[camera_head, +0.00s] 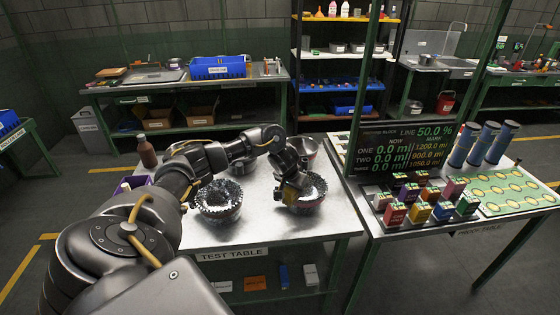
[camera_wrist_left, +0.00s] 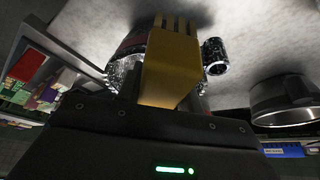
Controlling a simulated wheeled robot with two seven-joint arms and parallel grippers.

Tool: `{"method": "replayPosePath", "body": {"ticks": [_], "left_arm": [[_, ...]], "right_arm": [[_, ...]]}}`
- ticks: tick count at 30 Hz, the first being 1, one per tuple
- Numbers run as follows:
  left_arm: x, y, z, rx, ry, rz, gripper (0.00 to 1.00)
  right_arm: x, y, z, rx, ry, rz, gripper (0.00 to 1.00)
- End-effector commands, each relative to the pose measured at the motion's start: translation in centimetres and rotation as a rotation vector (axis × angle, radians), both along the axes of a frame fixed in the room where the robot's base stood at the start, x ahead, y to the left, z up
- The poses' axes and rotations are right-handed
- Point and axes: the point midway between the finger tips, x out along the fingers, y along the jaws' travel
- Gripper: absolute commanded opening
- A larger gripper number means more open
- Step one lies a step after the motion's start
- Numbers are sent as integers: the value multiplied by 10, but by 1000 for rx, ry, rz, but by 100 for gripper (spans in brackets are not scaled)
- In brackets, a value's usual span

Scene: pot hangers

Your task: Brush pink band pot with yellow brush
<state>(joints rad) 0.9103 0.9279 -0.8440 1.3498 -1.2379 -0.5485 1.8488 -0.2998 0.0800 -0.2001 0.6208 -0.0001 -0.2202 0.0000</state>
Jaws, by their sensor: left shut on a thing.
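My left gripper (camera_head: 293,187) reaches over the table from the left and is shut on a yellow brush (camera_wrist_left: 172,72). The brush's yellow also shows in the head view (camera_head: 290,196). It is at the left side of the front right pot (camera_head: 313,199), whose inside is speckled dark and white. In the left wrist view a pot with a dark pink-red band (camera_wrist_left: 134,41) is right behind the brush and partly hidden by it. Whether the brush touches the pot I cannot tell. My right gripper is in neither view.
A second speckled pot (camera_head: 218,201) stands to the left. Two more pots (camera_head: 242,161) (camera_head: 304,147) stand farther back. A brown bottle (camera_head: 147,151) and a purple box (camera_head: 131,184) are at the table's left. A display panel (camera_head: 408,150) rises at the right. The front right tabletop is clear.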

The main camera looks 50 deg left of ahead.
Motion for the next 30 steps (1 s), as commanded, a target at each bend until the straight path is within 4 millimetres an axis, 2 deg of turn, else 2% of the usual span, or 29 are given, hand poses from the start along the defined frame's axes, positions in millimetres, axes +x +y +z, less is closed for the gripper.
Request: {"method": "replayPosePath", "body": {"ticks": [26, 29, 30], "left_arm": [[-5, 77, 1, 1, 1, 15, 7], [-5, 76, 9, 1, 3, 12, 7], [-5, 77, 21, 2, -3, 14, 7]], "right_arm": [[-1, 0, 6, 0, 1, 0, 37], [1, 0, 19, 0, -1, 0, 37], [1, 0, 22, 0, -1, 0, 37]]}}
